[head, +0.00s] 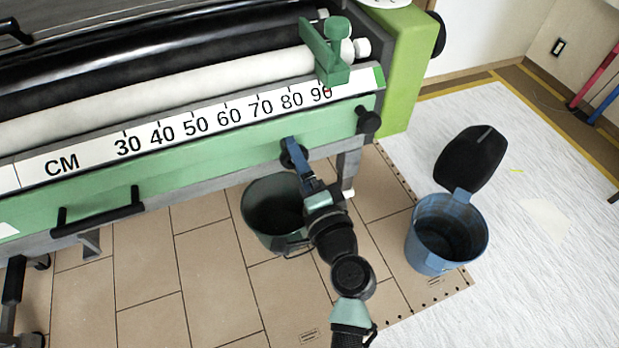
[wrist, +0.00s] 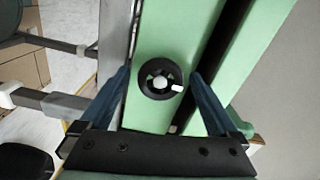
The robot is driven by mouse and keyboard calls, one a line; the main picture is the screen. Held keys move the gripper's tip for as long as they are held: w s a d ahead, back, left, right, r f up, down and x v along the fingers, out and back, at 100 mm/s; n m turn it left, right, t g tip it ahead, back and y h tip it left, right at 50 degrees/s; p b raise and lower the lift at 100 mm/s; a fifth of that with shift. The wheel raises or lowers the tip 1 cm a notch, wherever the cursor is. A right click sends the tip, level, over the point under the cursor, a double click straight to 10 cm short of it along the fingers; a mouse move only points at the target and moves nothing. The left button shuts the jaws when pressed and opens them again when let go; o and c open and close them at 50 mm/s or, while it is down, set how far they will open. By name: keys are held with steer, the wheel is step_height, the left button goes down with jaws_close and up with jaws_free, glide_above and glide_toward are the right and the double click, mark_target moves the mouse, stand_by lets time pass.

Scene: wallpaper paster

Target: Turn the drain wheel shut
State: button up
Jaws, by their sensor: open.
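The drain wheel (wrist: 150,91) is a small black wheel with a pale hub and a white mark at its right. It sits on the green front panel of the pasting machine. In the head view the drain wheel (head: 286,160) is partly covered by my gripper. My gripper (head: 291,147) is open, with its blue fingers reaching up to the wheel. In the wrist view the fingers stand on either side of the wheel, with a gap on each side. I cannot tell whether the fingertips reach the wheel's depth.
A dark green bucket (head: 257,207) stands on the floor below the wheel, beside my arm. A blue bucket (head: 425,245) stands to the right, with a black lid-like piece (head: 468,160) behind it. A black knob (head: 369,121) sticks out at the machine's right end. A black handle (head: 98,213) is at left.

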steer(key=v, duration=1.2)
steer(key=shift+s, duration=0.1)
